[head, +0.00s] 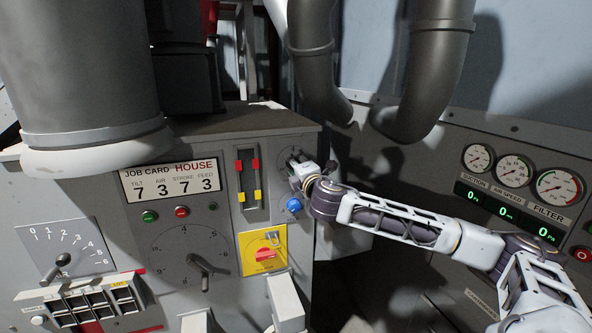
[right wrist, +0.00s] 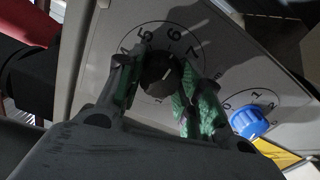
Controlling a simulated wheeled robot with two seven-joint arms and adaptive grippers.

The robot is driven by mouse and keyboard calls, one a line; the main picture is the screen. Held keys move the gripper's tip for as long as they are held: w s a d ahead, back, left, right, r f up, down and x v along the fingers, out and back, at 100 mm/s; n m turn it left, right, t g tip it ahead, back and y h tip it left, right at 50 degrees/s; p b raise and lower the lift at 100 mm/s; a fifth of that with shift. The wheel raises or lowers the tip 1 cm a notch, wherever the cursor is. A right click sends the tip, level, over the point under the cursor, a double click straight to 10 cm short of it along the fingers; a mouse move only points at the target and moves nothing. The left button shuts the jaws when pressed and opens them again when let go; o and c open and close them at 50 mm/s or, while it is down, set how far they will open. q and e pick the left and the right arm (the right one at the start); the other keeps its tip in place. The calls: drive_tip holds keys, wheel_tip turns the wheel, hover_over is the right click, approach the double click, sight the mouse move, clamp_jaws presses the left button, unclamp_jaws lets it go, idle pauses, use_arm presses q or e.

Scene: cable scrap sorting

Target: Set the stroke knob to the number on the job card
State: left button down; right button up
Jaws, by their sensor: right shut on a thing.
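The job card (head: 172,182) on the machine front reads HOUSE, with TILT 7, AIR 3, STROKE 7 and FEED 3. My right gripper (head: 296,166) is at a dial on the right part of this panel and covers much of it. In the right wrist view its fingers (right wrist: 157,77) are closed on the two sides of a round black knob (right wrist: 161,70). The knob's white mark points up and right, roughly between 6 and 7. The dial's lower numbers are hidden by the fingers, and I see no name label by it. My left gripper is not in view.
A blue knob (head: 294,205) sits just below the gripped dial; it also shows in the right wrist view (right wrist: 248,122). Left of the gripper are red and yellow sliders (head: 248,178). Below are a yellow-plated red switch (head: 265,254) and a large pointer dial (head: 199,266). Thick pipes (head: 437,75) hang above.

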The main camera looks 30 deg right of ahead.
drive_tip(key=shift+f+m+b, duration=0.15)
drive_tip(key=shift+m+b, duration=1.65)
drive_tip(key=shift+m, duration=0.9)
drive_tip(key=o, duration=1)
drive_tip(key=shift+o, duration=0.2)
drive_tip(key=shift+s, duration=0.1)
